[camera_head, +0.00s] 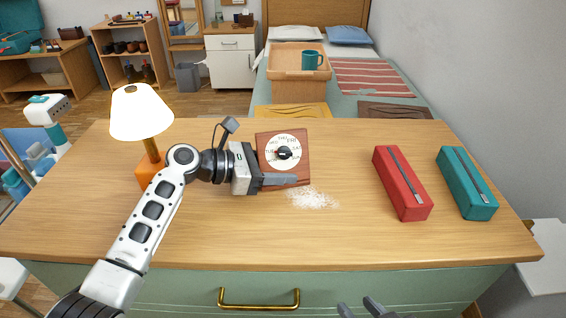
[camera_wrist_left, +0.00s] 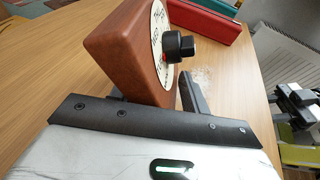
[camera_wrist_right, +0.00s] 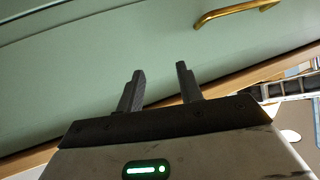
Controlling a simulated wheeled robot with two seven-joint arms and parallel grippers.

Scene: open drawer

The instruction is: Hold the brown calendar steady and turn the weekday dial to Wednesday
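The brown calendar (camera_head: 264,143) stands upright on the desk, its white weekday dial (camera_head: 285,140) facing me. A black knob (camera_head: 284,153) sits at the dial's centre; the day it points to is too small to read surely. My left gripper (camera_head: 280,181) is at the calendar's lower left, one finger across its front. In the left wrist view the calendar (camera_wrist_left: 125,50) rises between the spread fingers, with a narrow gap at the front finger; the rear finger is mostly hidden. The knob (camera_wrist_left: 178,45) shows a red mark. My right gripper (camera_wrist_right: 160,70) is open and empty in front of the drawer.
A lit lamp (camera_head: 141,112) stands left of my left arm. A red box (camera_head: 402,184) and a teal box (camera_head: 466,183) lie at the right. White grains (camera_head: 312,198) lie before the calendar. The drawer's brass handle (camera_head: 259,305) is below the desk edge.

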